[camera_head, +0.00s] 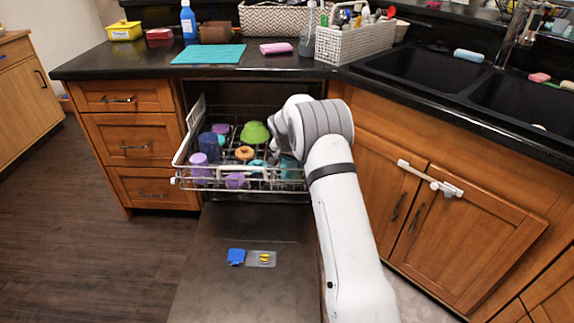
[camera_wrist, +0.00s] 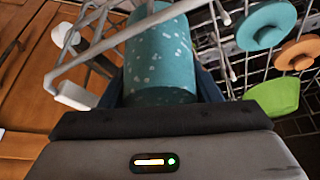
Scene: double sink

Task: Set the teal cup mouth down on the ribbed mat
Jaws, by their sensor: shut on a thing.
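The teal cup (camera_wrist: 160,55), speckled with light spots, is between the two dark fingers of my gripper (camera_wrist: 160,88) in the wrist view. My gripper is shut on its sides. In the head view the teal cup (camera_head: 290,169) shows low at the right end of the pulled-out dish rack, partly behind my arm and the rack wires. Its mouth is hard to make out. The ribbed mat (camera_head: 208,54) is a flat teal rectangle on the dark counter above and left of the rack, with nothing on it.
The wire rack (camera_head: 182,157) holds several purple, blue and orange pieces and a green bowl (camera_head: 254,133). Rack wires stand close around the cup. The opened door (camera_head: 215,295) lies below. A pink sponge (camera_head: 276,48) and white basket (camera_head: 352,44) are right of the mat.

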